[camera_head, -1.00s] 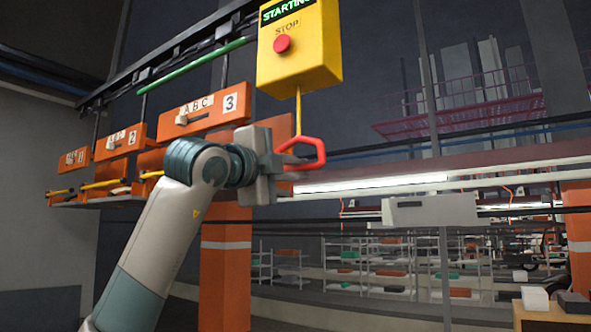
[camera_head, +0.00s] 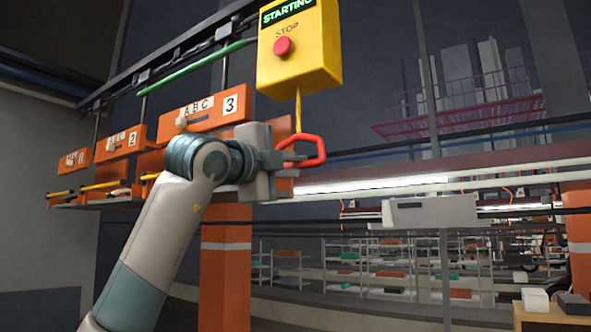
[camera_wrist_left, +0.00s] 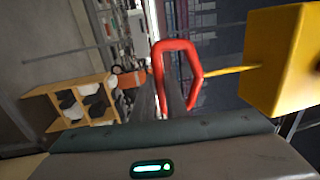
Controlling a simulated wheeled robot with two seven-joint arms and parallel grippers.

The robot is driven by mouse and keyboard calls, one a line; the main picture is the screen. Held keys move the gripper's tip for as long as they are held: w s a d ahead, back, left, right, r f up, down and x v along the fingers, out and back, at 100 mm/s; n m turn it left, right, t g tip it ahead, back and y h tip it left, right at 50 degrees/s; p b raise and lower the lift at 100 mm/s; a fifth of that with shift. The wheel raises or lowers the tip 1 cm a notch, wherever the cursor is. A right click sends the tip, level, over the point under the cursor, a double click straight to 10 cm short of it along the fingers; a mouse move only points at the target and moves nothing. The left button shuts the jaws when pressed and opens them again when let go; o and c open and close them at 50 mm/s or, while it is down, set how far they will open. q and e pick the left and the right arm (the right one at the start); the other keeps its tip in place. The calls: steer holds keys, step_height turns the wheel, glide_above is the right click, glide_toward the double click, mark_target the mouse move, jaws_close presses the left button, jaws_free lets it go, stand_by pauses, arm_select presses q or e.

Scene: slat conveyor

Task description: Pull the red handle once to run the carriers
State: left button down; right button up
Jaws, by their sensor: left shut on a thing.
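The red handle (camera_head: 318,151) is a loop hanging on a yellow cord (camera_head: 298,108) below a yellow box (camera_head: 290,62). The box has a lit green "STARTING" sign (camera_head: 288,10) and a red STOP button (camera_head: 283,47). My left gripper (camera_head: 295,158) is shut on the left side of the loop. In the left wrist view the red handle (camera_wrist_left: 180,48) stands between and around the fingers (camera_wrist_left: 160,98), with the yellow box (camera_wrist_left: 280,60) at right. My right gripper is in neither view.
Orange carriers numbered 1 (camera_head: 78,157), 2 (camera_head: 122,140) and 3 (camera_head: 205,112) hang from a dark overhead rail at left, carrier 3 close behind my wrist. An orange post (camera_head: 226,270) stands below. A wooden shelf (camera_wrist_left: 70,95) shows in the left wrist view.

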arm_select(q)
step_height(320, 180, up, 4)
steer(key=shift+r+p, duration=0.1)
steer(key=shift+p, duration=0.95)
steer(key=c, duration=1.8)
jaws_free()
steer(key=shift+o, duration=0.2)
